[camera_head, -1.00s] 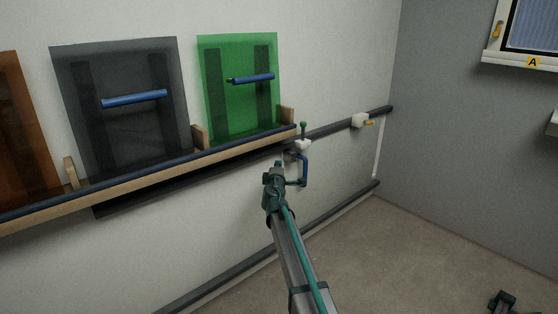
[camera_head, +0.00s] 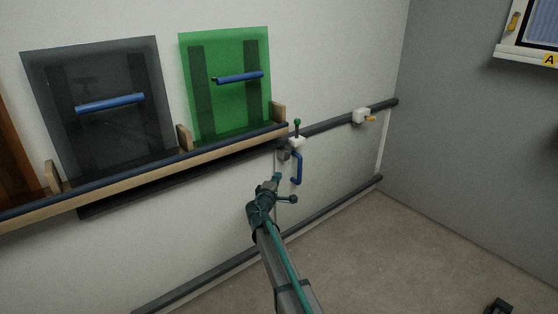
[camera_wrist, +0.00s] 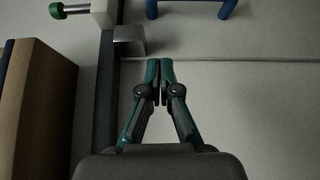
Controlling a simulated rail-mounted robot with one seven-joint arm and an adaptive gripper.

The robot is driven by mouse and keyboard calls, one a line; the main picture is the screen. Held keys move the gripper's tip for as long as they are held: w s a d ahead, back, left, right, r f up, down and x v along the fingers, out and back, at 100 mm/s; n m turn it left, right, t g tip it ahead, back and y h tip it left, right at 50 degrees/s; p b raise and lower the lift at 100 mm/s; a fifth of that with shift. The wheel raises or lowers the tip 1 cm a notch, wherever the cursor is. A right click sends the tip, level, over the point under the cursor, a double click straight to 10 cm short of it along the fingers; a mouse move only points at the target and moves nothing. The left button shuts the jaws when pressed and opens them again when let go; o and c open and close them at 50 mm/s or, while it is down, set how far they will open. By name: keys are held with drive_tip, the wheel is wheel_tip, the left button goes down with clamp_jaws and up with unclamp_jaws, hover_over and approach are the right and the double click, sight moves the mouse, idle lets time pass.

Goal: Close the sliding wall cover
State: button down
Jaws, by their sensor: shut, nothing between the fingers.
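The sliding wall cover (camera_head: 338,155) is a pale panel low on the wall between two dark rails. Its blue handle (camera_head: 297,168) stands upright near its left edge; part of it shows at the top of the wrist view (camera_wrist: 190,10). A white block with a green knob (camera_head: 297,137) sits on the upper rail above the handle, with a small grey metal block (camera_wrist: 131,41) beside it. My gripper (camera_head: 277,177) is left of and slightly below the handle. In the wrist view its teal fingers (camera_wrist: 160,62) are together, empty, and apart from the handle.
A wooden ledge (camera_head: 150,165) holds orange, grey and green panels (camera_head: 225,85) at the left. The lower rail (camera_head: 330,207) runs near the floor. The floor at right is mostly clear.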

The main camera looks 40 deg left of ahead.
drive_tip(key=w+a+b, duration=0.2)
drive_tip(key=w+b, duration=0.2)
drive_tip(key=w, duration=0.8)
drive_tip(key=shift+w+a+m+h, duration=0.2)
drive_tip(key=shift+w+m+h, duration=0.1)
drive_tip(key=shift+w, duration=0.1)
drive_tip(key=shift+r, duration=0.1)
drive_tip(key=shift+w, duration=0.1)
